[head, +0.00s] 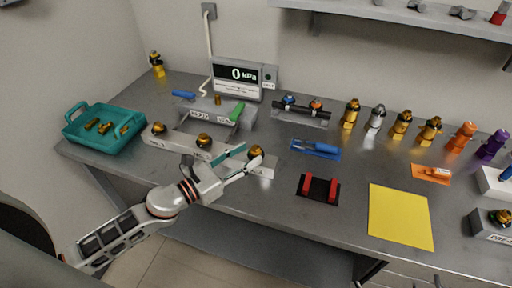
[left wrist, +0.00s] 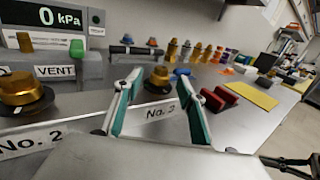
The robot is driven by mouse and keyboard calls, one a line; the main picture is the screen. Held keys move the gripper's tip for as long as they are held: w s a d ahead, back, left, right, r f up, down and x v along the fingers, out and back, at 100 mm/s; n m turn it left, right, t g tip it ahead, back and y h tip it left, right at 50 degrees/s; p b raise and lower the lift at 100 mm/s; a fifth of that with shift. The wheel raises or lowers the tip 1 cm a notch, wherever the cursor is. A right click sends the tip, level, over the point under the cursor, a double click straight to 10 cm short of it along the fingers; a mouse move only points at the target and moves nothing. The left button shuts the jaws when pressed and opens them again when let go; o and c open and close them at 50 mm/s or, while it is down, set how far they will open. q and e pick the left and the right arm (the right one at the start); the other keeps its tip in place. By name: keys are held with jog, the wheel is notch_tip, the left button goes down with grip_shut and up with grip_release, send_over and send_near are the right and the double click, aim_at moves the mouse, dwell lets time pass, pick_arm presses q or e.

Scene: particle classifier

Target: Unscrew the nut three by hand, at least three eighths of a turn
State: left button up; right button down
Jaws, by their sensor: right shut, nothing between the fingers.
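The block (head: 178,142) carries three brass nuts in a row. The rightmost nut, nut three (head: 255,151), sits on its dark round base above a white "No." label. My left gripper (head: 250,155) reaches it from the left and front, with one finger on each side. In the left wrist view, nut three (left wrist: 158,76) stands between the spread teal fingertips (left wrist: 159,74), with a visible gap on both sides. The left gripper is open. The middle nut (head: 204,140) also shows large in the left wrist view (left wrist: 20,84).
The pressure display (head: 237,78) reads 0 kPa. Behind the block is a vent block with a green handle (head: 237,111). A teal tray (head: 104,142) stands at the left. A blue tool (head: 316,148) and a black-and-red holder (head: 318,189) lie to the right, near a yellow sheet (head: 401,217).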

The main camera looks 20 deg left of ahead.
aim_at(251, 153)
pick_arm(q)
jog(key=shift+p+x, duration=0.35)
jog(key=shift+x, duration=1.55)
jog(key=c, duration=1.1)
jog(key=shift+c, duration=0.2)
